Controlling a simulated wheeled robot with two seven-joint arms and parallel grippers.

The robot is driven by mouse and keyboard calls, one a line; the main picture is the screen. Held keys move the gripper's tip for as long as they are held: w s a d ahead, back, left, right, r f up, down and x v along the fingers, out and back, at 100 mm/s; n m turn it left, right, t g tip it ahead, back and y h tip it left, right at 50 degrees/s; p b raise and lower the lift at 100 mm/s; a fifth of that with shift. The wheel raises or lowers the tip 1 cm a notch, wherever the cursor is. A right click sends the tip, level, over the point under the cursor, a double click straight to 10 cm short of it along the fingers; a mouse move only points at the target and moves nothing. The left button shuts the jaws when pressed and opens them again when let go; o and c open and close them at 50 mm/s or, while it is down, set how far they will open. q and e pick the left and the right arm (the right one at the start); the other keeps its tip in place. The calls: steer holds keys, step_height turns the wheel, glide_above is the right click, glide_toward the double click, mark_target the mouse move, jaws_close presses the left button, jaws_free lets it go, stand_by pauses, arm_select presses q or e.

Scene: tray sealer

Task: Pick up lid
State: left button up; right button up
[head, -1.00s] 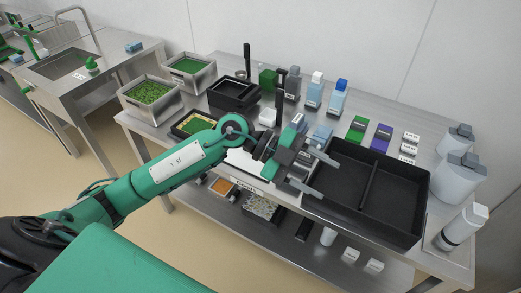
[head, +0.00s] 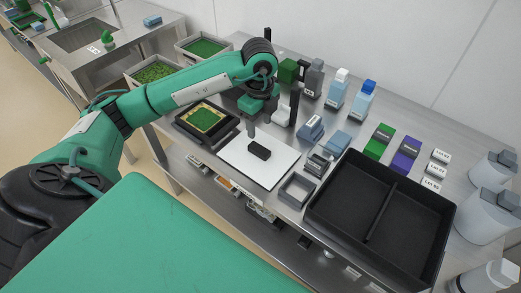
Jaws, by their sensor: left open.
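A flat white square panel (head: 240,160) lies on the steel table in the middle of the head view. A small black block (head: 259,152) sits near its centre, like a handle; I take the panel with this block to be the lid, though I cannot be sure. My left gripper (head: 252,132) points down just above and behind the black block, open with nothing visible between its fingers. Whether a finger touches the block cannot be told. A black frame holding a green-filled, yellow-rimmed tray (head: 204,118) is left of the panel. My right gripper is out of view.
A large black two-part bin (head: 408,218) stands to the right, with a small grey open box (head: 297,190) beside the panel. Bottles (head: 337,90), a dark upright post (head: 294,106) and green and purple boxes (head: 405,155) stand behind. Steel pans of green contents (head: 205,47) are at back left.

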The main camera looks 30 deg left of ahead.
mark_target(259, 148)
arm_select(q)
step_height(259, 148, down, 4)
steer(key=shift+w+r, duration=0.1)
steer(key=shift+r, duration=0.05)
steer(key=shift+s+d+f, duration=0.1)
steer(key=shift+s+f, duration=0.1)
steer(key=shift+f, duration=1.15)
steer(key=shift+s+f, duration=0.15)
steer(key=shift+f, duration=1.2)
steer(key=shift+c, duration=0.4)
jaws_close()
